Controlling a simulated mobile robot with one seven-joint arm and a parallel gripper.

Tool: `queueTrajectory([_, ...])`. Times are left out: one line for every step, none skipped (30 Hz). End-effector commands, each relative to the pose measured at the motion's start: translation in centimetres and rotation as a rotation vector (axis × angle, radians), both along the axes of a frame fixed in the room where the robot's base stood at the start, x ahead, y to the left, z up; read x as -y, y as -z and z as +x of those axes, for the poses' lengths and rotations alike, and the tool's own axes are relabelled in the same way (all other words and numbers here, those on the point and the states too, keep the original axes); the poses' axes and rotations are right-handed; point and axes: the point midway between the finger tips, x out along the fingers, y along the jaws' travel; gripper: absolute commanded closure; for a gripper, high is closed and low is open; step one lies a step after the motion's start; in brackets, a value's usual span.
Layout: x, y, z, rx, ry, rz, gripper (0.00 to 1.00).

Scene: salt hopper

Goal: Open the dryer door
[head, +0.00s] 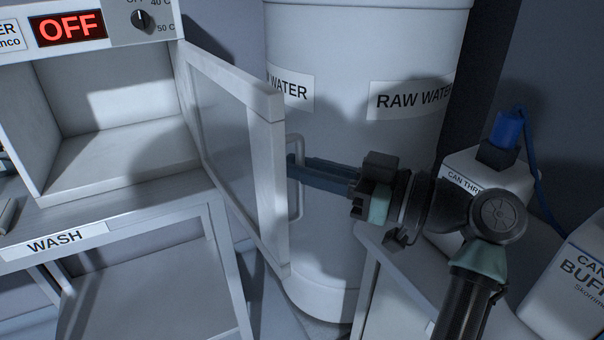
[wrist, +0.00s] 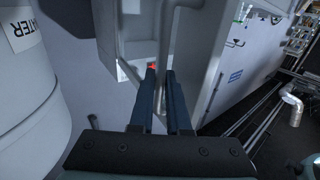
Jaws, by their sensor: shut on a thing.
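The dryer (head: 110,110) is a white box on a stand at the left of the head view, with a red "OFF" display (head: 68,28) and a knob (head: 140,18). Its door (head: 235,140), a white frame with a dark pane, stands swung wide open to the right of the empty chamber. A vertical bar handle (head: 296,165) is on the door's outer face. My gripper (head: 295,172) is shut on this handle, reaching in from the right. In the wrist view the handle (wrist: 168,45) runs between my fingertips (wrist: 160,75).
A large white raw water tank (head: 350,120) stands close behind the door and my gripper. A white canister with a blue top (head: 508,130) and a buffer canister (head: 575,270) stand at the right. The stand bears a "WASH" label (head: 55,243).

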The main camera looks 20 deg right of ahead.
Motion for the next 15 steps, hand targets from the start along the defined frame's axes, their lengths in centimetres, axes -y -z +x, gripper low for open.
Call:
queueTrajectory([-0.28,-0.17,0.26,0.002,-0.008,0.001,1.0])
queueTrajectory([-0.29,-0.18,0.27,0.002,-0.011,0.001,1.0])
queueTrajectory([-0.31,-0.19,0.27,0.001,-0.013,0.0,1.0])
queueTrajectory([-0.32,-0.2,0.28,0.002,-0.014,-0.001,1.0])
queueTrajectory([-0.33,-0.2,0.29,0.002,-0.015,-0.001,1.0])
queueTrajectory([-0.34,-0.21,0.3,0.002,-0.015,-0.001,1.0])
queueTrajectory([-0.35,-0.22,0.3,0.002,-0.015,-0.001,1.0])
queueTrajectory([-0.36,-0.22,0.3,0.002,-0.015,-0.001,1.0])
queueTrajectory([-0.37,-0.23,0.31,0.002,-0.015,-0.001,1.0])
queueTrajectory([-0.38,-0.23,0.31,0.002,-0.015,-0.001,1.0])
queueTrajectory([-0.39,-0.24,0.32,0.002,-0.015,-0.001,1.0])
queueTrajectory([-0.4,-0.24,0.32,0.002,-0.015,-0.001,1.0])
queueTrajectory([-0.41,-0.24,0.32,0.002,-0.015,-0.001,1.0])
queueTrajectory([-0.42,-0.24,0.32,0.002,-0.015,-0.001,0.83])
queueTrajectory([-0.42,-0.24,0.32,0.002,-0.015,-0.001,0.76])
